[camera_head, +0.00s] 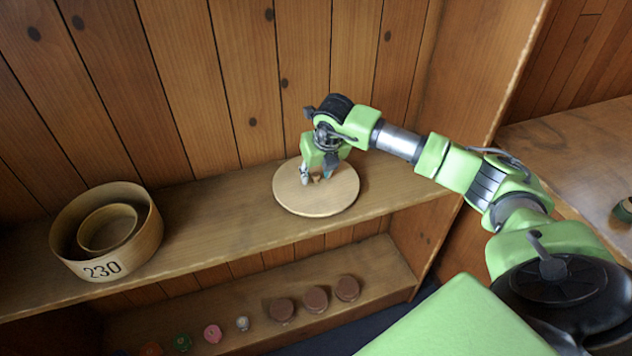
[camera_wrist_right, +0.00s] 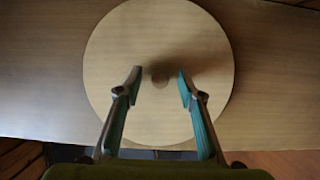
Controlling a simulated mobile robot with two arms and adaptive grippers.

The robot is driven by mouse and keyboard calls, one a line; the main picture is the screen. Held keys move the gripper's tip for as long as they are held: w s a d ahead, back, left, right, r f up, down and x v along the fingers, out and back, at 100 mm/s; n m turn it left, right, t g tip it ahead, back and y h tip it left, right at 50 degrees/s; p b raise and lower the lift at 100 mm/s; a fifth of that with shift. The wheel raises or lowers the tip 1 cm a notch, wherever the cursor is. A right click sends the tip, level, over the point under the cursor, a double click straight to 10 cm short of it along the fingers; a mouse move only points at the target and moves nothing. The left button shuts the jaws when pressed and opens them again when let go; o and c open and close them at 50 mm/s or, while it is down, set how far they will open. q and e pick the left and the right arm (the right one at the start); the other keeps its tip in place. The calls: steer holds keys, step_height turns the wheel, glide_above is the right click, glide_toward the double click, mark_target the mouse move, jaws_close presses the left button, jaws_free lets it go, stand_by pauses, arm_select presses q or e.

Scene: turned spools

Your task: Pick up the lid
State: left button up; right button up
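The lid (camera_head: 335,198) is a flat, round, pale wooden disc lying on the upper shelf (camera_head: 225,225). It fills the middle of the right wrist view (camera_wrist_right: 160,25). A small round knob (camera_wrist_right: 160,82) shows near its centre. My right gripper (camera_head: 316,176) is over the lid, fingers pointing down. In the right wrist view my right gripper (camera_wrist_right: 159,74) is open, with its two fingertips apart, one towards each side of the knob. Nothing is between the fingers that they touch. The exact height of the tips above the lid is hard to tell. My left gripper is not in view.
A round wooden box (camera_head: 140,245) marked 230 stands left on the same shelf, with a smaller round box (camera_head: 107,228) inside. The shelf between box and lid is clear. Below, a lower shelf holds brown round pieces (camera_head: 316,299) and small coloured spools (camera_head: 212,333). A plank wall stands behind.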

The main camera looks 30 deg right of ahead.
jaws_close()
steer(key=shift+r, duration=0.15)
